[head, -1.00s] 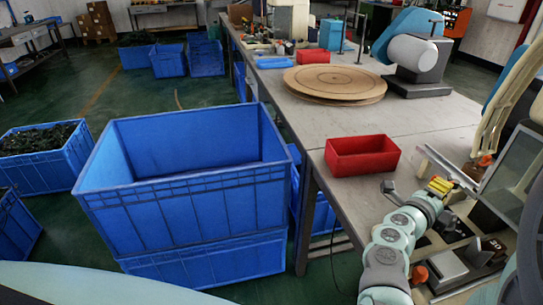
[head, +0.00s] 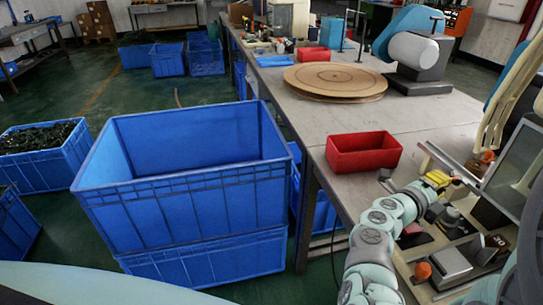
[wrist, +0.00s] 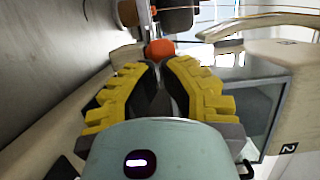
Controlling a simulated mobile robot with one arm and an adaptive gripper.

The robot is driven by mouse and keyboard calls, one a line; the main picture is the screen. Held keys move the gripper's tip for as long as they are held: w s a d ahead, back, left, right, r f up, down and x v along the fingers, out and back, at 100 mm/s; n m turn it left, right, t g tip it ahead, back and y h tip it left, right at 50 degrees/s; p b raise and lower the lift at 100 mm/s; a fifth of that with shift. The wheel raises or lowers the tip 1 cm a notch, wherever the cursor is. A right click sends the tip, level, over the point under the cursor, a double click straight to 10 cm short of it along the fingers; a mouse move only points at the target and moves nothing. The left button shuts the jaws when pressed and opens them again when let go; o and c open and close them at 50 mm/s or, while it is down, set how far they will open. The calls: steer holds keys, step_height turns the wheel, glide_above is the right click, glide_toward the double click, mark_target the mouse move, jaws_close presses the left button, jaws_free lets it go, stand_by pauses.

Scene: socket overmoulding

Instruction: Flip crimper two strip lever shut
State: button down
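My gripper (head: 440,179) has yellow finger pads and is over the workstation at the right of the head view. In the wrist view my gripper (wrist: 159,66) has its fingertips drawn together, with nothing visible held between them. An orange ball knob (wrist: 160,49) shows just beyond the tips; I cannot tell whether they touch it. A pale housing marked "2" (wrist: 280,148) is at the right of the wrist view. In the head view one orange knob (head: 487,157) is right of the gripper and another (head: 423,271) is lower down. The strip lever's exact position is unclear.
A red bin (head: 364,162) stands on the table left of my gripper. A dark screen (head: 512,168) and pale hoses (head: 510,95) crowd the right side. A round wooden turntable (head: 335,82) is farther back. Bare tabletop lies between turntable and bin.

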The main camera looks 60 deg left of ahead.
steer(key=shift+w+a+f+m+h+b, duration=0.1)
steer(key=shift+a+m+h+b, duration=0.2)
steer(key=shift+m+h+b, duration=0.35)
steer(key=shift+w+a+f+m+g+h+b, duration=0.15)
steer(key=shift+a+m+h+b, duration=0.15)
steer(key=shift+h+b, duration=0.25)
steer(key=shift+w+a+r+m+g+h+b, duration=0.15)
steer(key=shift+m+h+b, duration=0.15)
steer(key=shift+h, duration=0.4)
steer(key=m+h+b, duration=0.1)
steer(key=b, duration=0.1)
steer(key=a+m+g+h+b, duration=0.1)
steer(key=h+b, duration=0.1)
steer(key=shift+w+a+b, duration=0.3)
steer(key=shift+w, duration=0.05)
steer(key=shift+w+a+b, duration=0.8)
steer(key=shift+a+b, duration=0.05)
steer(key=shift+b, duration=1.55)
steer(key=shift+s, duration=0.1)
